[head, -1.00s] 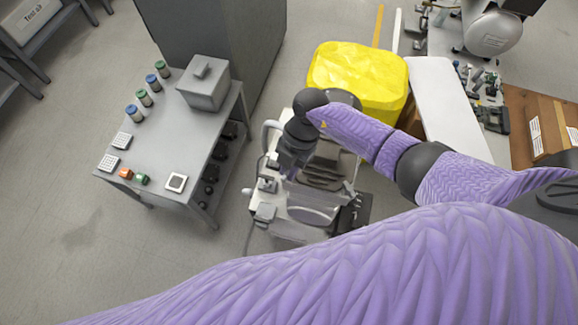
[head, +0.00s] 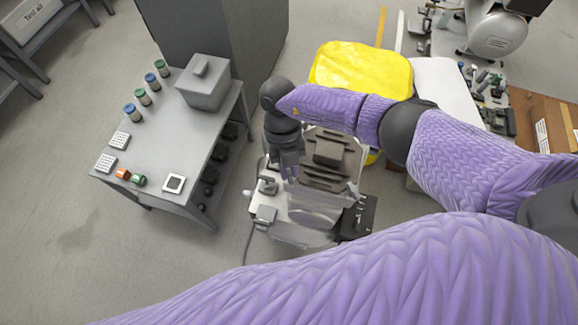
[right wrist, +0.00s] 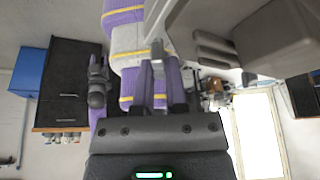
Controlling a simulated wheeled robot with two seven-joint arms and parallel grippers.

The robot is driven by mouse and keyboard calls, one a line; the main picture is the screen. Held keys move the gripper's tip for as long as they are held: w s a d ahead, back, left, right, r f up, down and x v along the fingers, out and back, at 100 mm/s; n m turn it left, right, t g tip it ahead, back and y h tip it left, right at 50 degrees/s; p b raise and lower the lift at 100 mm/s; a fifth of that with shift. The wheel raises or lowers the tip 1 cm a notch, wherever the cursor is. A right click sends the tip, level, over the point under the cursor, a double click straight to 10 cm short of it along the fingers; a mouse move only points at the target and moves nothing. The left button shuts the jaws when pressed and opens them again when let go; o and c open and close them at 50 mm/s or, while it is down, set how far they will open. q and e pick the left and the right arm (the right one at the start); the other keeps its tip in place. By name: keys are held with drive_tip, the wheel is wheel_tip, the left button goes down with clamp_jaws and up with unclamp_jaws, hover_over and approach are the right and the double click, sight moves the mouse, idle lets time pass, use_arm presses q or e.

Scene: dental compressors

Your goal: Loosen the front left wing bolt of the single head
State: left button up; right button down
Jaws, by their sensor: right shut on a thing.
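The compressor with the single head (head: 327,152) stands in the middle of the head view, a grey finned block on a pale body. My right gripper (head: 289,174) points down at its left side. In the right wrist view, my right gripper (right wrist: 157,62) is shut on a small grey piece (right wrist: 157,47), apparently the wing bolt, beside the large grey finned head (right wrist: 265,40). The bolt is too small to make out in the head view, where the gripper covers it. I cannot make out my left gripper.
A grey table (head: 160,205) with jars, small blocks and a lidded box (head: 203,85) stands left of the compressor. A yellow-covered thing (head: 362,68) and a white panel (head: 444,85) are behind it. Floor is clear at the lower left.

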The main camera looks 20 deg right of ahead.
use_arm(q)
drive_tip(key=shift+s+a+f, duration=0.1)
drive_tip(key=shift+a+f, duration=0.1)
drive_tip(key=shift+f, duration=0.1)
use_arm(e)
drive_tip(key=shift+n+h, duration=0.5)
drive_tip(key=shift+n, duration=0.7)
use_arm(q)
drive_tip(key=shift+w+d+f+b, duration=0.1)
drive_tip(key=shift+w+d+b, duration=0.15)
drive_tip(key=shift+w+b, duration=0.05)
use_arm(e)
drive_tip(key=c, duration=0.7)
unclamp_jaws()
use_arm(q)
drive_tip(key=shift+s, duration=0.15)
use_arm(e)
drive_tip(key=shift+o, duration=0.2)
use_arm(q)
drive_tip(key=shift+s, duration=0.1)
use_arm(e)
drive_tip(key=shift+r, duration=0.1)
use_arm(q)
drive_tip(key=shift+w+d+r+p, duration=0.55)
drive_tip(key=shift+w+r+p, duration=0.2)
drive_tip(key=shift+r+p, duration=0.15)
use_arm(e)
drive_tip(key=v, duration=0.9)
drive_tip(key=shift+r, duration=0.35)
